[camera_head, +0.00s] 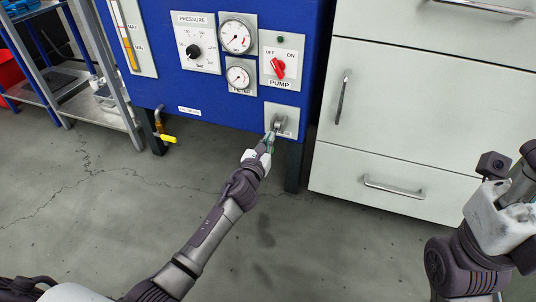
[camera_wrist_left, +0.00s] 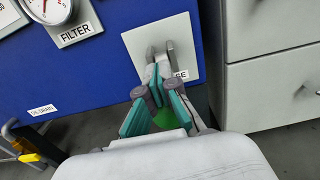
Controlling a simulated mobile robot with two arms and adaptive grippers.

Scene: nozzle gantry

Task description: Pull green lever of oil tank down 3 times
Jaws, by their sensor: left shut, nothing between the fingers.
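The blue oil tank (camera_head: 225,100) stands at the top centre. A pale plate (camera_head: 284,112) at its lower right corner carries a grey metal fitting (camera_head: 279,123); this plate also shows in the left wrist view (camera_wrist_left: 186,33). My left gripper (camera_head: 269,138) is at the plate, just below the fitting. In the left wrist view its teal fingers (camera_wrist_left: 161,84) come together in front of the plate and are shut with nothing held. A bright green part (camera_wrist_left: 166,119), likely the lever's end, shows between and below the fingers; the rest is hidden. My right arm is at the right edge; its gripper is out of view.
A red pump switch (camera_head: 278,68) and gauges (camera_head: 237,36) sit above the plate. A light drawer cabinet (camera_head: 420,115) stands close on the right. A yellow drain valve (camera_head: 168,138) is low on the left. The floor in front is clear.

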